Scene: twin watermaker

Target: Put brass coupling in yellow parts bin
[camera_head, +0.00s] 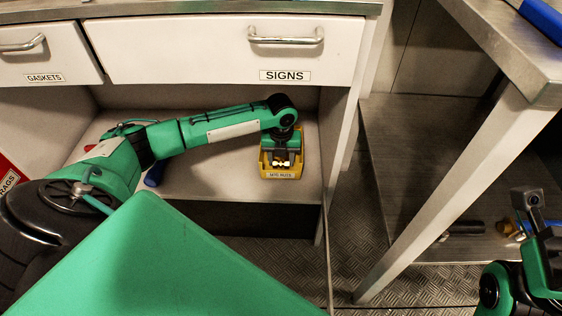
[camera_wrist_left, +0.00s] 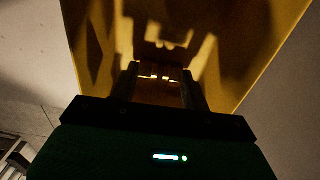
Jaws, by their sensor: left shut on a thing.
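The yellow parts bin (camera_head: 281,174) stands on the white cabinet shelf under the SIGNS drawer, with a label on its front. In the left wrist view its yellow wall (camera_wrist_left: 262,45) fills the upper part. My left gripper (camera_head: 281,160) points down into the bin's opening. Its fingers are shut on the brass coupling (camera_wrist_left: 158,77), which shows dimly between the fingertips, inside the bin's walls. Shadow hides the bin's floor and the coupling's lower side. My right arm shows at the right edge of the head view; its fingers cannot be made out clearly.
The SIGNS drawer (camera_head: 225,50) and the GASKETS drawer (camera_head: 45,55) are shut above the shelf. A blue item (camera_head: 154,175) lies left on the shelf, partly behind my left arm. A metal table (camera_head: 500,50) with a lower shelf stands at right.

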